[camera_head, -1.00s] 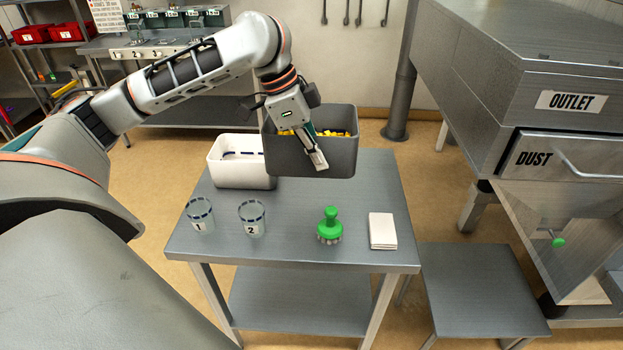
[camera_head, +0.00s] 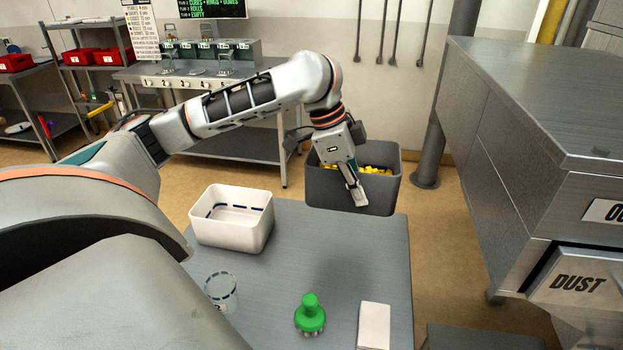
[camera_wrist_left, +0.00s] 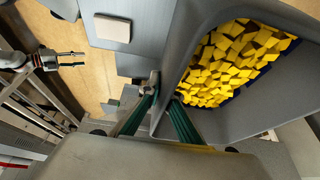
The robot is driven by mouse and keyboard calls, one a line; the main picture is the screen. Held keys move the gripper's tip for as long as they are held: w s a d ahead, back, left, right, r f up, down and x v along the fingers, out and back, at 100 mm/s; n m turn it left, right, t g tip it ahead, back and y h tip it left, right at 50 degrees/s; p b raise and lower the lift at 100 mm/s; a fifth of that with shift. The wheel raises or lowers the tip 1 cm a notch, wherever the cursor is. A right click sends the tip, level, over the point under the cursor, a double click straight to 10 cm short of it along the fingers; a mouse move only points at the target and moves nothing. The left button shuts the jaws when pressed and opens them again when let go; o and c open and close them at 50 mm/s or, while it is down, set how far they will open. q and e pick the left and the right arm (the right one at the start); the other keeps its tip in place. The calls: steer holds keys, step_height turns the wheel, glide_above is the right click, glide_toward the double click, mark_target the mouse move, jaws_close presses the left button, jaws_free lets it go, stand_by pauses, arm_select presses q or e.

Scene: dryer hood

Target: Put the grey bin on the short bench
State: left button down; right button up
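The grey bin (camera_head: 325,187), full of yellow pieces, is held up at the back right of the steel table. My left gripper (camera_head: 358,195) is shut on its near wall at the rim. In the left wrist view the fingers (camera_wrist_left: 160,100) pinch that wall, and yellow pieces (camera_wrist_left: 225,65) fill the bin. The short bench (camera_head: 480,338) shows only as a strip at the bottom edge, right of the table. My right gripper is outside the head view; it appears open and empty in the left wrist view (camera_wrist_left: 75,59).
On the table (camera_head: 300,235) are a white bin (camera_head: 232,230), a clear cup (camera_head: 221,292), a green-handled brush (camera_head: 310,316) and a white cloth (camera_head: 374,325). The large steel machine with the DUST drawer (camera_head: 578,285) stands at right. A grey pipe (camera_head: 432,130) rises behind.

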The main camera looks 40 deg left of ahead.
arm_select(q)
step_height(320, 180, down, 19)
steer(key=shift+f, duration=0.2)
stand_by(0.6)
steer(key=c, duration=2.4)
jaws_free()
steer(key=shift+s+f, duration=0.1)
steer(key=shift+f, duration=0.1)
steer(key=shift+o, duration=0.6)
